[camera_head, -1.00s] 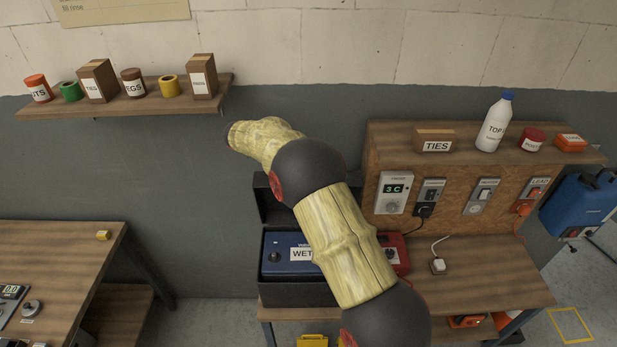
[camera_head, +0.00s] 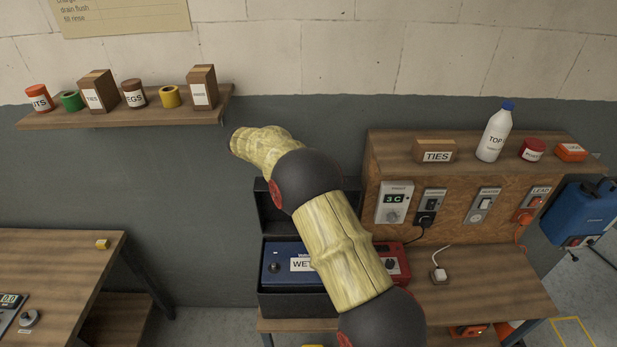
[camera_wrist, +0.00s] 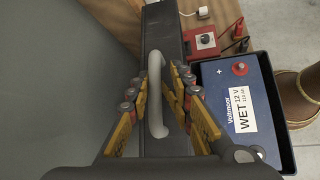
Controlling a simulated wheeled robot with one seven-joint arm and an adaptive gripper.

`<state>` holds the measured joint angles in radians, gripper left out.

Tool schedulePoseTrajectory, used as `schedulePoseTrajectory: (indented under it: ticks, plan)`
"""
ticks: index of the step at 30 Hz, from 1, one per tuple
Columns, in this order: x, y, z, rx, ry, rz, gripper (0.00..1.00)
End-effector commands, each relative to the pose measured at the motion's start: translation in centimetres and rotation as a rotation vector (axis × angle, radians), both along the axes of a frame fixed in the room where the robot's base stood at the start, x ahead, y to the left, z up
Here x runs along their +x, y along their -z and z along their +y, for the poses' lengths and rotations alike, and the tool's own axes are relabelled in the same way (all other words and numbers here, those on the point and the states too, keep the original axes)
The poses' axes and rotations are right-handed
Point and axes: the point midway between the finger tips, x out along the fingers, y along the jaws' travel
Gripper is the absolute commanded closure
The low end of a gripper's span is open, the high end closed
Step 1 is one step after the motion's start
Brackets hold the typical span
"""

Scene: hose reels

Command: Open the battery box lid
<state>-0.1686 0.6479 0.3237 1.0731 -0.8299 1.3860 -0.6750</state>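The black battery box (camera_head: 297,303) stands on the bench, partly behind my arm. Its dark lid (camera_head: 272,212) stands raised at the back, so the blue battery (camera_head: 277,262) marked WET shows inside. In the wrist view the lid (camera_wrist: 168,28) is seen near its edge, with a pale grey handle (camera_wrist: 156,95) on it. The battery (camera_wrist: 237,105) is to the right, below the lid. In the head view my arm hides the gripper.
A red switch box (camera_wrist: 203,42) with leads lies beside the battery box. A wooden panel (camera_head: 460,190) with sockets and a shelf top stands behind the bench at right. A wall shelf (camera_head: 130,112) with jars and boxes hangs at left. A table (camera_head: 60,260) stands at lower left.

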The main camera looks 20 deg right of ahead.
Motion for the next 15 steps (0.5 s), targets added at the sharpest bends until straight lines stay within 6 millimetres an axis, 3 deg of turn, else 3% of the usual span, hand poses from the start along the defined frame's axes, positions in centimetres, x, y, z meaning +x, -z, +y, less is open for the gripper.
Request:
schedulePoseTrajectory:
  ticks: [15]
  plan:
    - [0.0,-0.29,0.59,0.001,0.0,0.001,0.7]
